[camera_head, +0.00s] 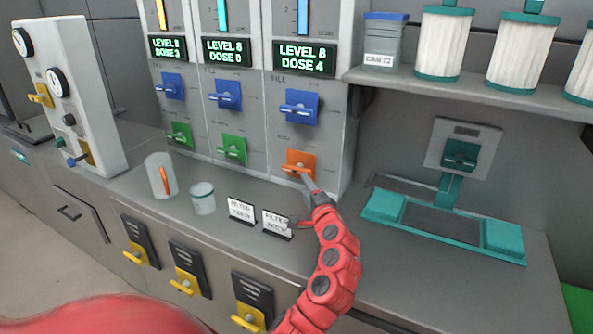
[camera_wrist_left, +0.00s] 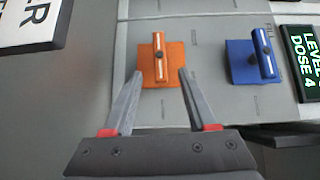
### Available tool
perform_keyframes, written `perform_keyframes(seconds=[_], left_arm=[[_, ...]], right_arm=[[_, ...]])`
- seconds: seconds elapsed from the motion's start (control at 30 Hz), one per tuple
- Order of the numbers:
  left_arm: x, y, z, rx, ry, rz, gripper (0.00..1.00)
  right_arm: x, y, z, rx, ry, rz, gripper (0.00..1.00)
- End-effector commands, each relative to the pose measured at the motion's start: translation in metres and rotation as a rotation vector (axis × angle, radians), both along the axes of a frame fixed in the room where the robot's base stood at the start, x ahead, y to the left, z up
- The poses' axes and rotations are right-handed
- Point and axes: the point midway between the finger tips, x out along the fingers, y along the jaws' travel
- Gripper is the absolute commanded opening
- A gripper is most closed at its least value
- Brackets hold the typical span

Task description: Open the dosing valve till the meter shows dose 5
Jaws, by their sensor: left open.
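The right-hand column has an orange valve (camera_head: 300,164) with a bar handle lying across it. Its meter (camera_head: 305,59) reads LEVEL 8, DOSE 4. My left gripper (camera_head: 303,200) is open and empty just in front of and below the orange valve. In the left wrist view, the orange valve (camera_wrist_left: 160,60) sits ahead of and between the spread fingertips (camera_wrist_left: 160,76), with the handle apart from both. My right gripper is not in view.
A blue valve (camera_head: 299,107) marked FILL sits above the orange one. Two filter cards (camera_head: 241,210) and a glass beaker (camera_head: 161,176) stand on the counter near my arm. A teal-and-grey scale (camera_head: 445,222) lies to the right.

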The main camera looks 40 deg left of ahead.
Motion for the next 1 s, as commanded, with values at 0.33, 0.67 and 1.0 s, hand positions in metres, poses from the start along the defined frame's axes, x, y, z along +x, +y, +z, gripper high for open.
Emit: perform_keyframes(seconds=[0.33, 0.67, 1.0], left_arm=[[0.036, 0.06, -0.002, -0.003, -0.001, 0.002, 0.57], [0.053, 0.086, -0.003, 0.001, -0.001, -0.002, 0.57], [0.055, 0.088, -0.003, 0.001, 0.001, -0.003, 0.57]], right_arm=[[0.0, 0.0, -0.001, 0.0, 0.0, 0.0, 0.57], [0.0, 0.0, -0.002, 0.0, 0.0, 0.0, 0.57], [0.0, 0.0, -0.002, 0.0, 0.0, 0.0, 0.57]])
